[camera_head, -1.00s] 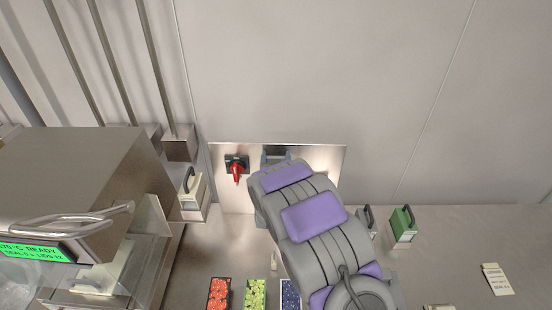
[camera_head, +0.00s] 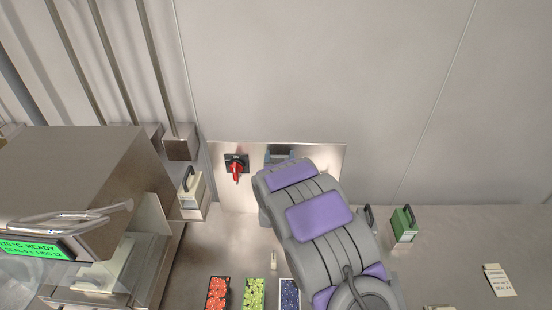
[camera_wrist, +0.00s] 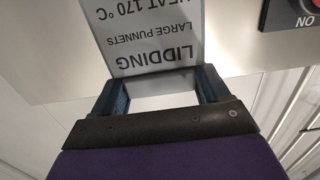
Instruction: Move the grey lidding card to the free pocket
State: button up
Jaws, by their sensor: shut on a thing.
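The grey lidding card (camera_wrist: 142,38) fills the top middle of the wrist view, with its printing upside down: LIDDING, LARGE PUNNETS and a heat of 170 °C. My gripper (camera_wrist: 160,80) is shut on the card's near edge, one blue finger at each side. In the head view my gripper (camera_head: 280,152) is a small blue shape at the steel wall panel, mostly hidden by my arm. The card cannot be made out there. I cannot tell whether the card touches the panel. No free pocket can be made out in either view.
A red rotary switch (camera_head: 237,172) is on the steel panel (camera_head: 222,200), left of my gripper. Fruit punnets (camera_head: 254,293) stand below. A green handled block (camera_head: 404,226) and a pale card (camera_head: 498,280) are at right. A sealing machine (camera_head: 85,175) fills the left.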

jog(key=shift+d, duration=0.1)
jog(key=shift+a+f, duration=0.5)
jog(key=shift+f, duration=0.05)
jog(key=shift+d, duration=0.8)
jog(key=shift+a, duration=0.1)
jog(key=shift+b, duration=0.3)
